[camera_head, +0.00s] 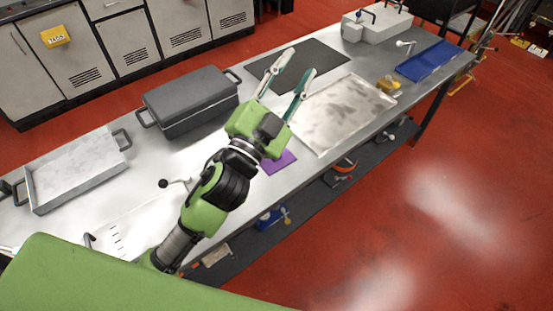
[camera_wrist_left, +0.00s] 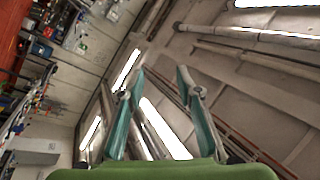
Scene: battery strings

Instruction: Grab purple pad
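The purple pad (camera_head: 279,162) lies flat on the steel table, near its front edge, in the head view. My left arm crosses over it and hides part of it. My left gripper (camera_head: 299,72) is raised above the table, beyond the pad, with its two fingers spread apart and nothing between them. In the left wrist view the open fingers (camera_wrist_left: 157,85) point up toward the ceiling, and the pad does not show there. My right gripper is not in view.
A dark grey lidded pan (camera_head: 190,100) and a shallow metal tray (camera_head: 78,170) stand left on the table. A dark mat (camera_head: 325,58), a worn metal sheet (camera_head: 345,112), a yellow object (camera_head: 388,85) and a blue mat (camera_head: 430,62) lie to the right.

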